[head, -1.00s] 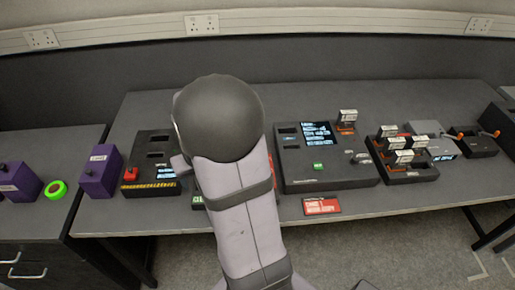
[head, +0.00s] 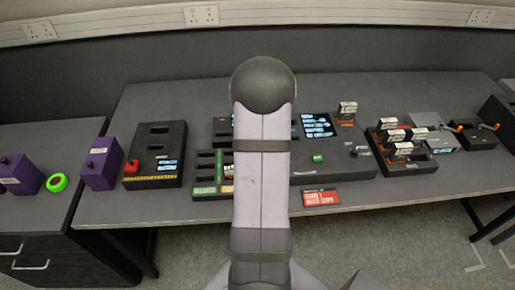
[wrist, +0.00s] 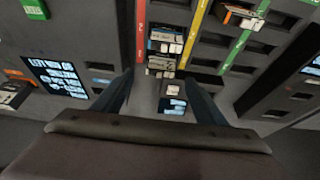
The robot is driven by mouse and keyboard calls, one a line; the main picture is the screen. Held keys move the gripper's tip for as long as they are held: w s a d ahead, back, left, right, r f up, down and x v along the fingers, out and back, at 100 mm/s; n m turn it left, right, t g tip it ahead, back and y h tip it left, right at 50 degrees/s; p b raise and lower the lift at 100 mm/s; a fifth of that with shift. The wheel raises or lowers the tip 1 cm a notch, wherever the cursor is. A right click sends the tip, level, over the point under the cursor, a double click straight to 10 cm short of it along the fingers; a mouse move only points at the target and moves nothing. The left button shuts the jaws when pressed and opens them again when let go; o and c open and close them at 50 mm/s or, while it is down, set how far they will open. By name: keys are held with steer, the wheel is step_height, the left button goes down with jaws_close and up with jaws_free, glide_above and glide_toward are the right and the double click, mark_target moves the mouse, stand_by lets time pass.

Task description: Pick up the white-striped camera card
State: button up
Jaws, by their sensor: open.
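My gripper (wrist: 158,98) shows in the wrist view as two dark fingers, spread apart with nothing clearly held between them. Just beyond the fingertips, several small cards with pale labels (wrist: 163,45) sit in the slotted tray (wrist: 200,62), in the column between its red and yellow strips. Another card with an orange part (wrist: 240,17) sits near the green strip. I cannot tell which card is the white-striped camera card. In the head view my arm hides the gripper and much of the slotted tray (head: 205,192).
A black console with a screen (head: 319,125) stands right of my arm. Further right a rack (head: 418,168) holds several orange-and-white cards. A red sign card (head: 322,198) lies at the front edge. A box with a red button (head: 150,140) and a purple box (head: 103,167) stand left.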

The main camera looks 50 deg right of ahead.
steer(key=shift+f, duration=0.2)
steer(key=shift+p+x, duration=1.2)
steer(key=shift+x, duration=1.4)
steer(key=shift+a, duration=0.1)
steer(key=c, duration=1.2)
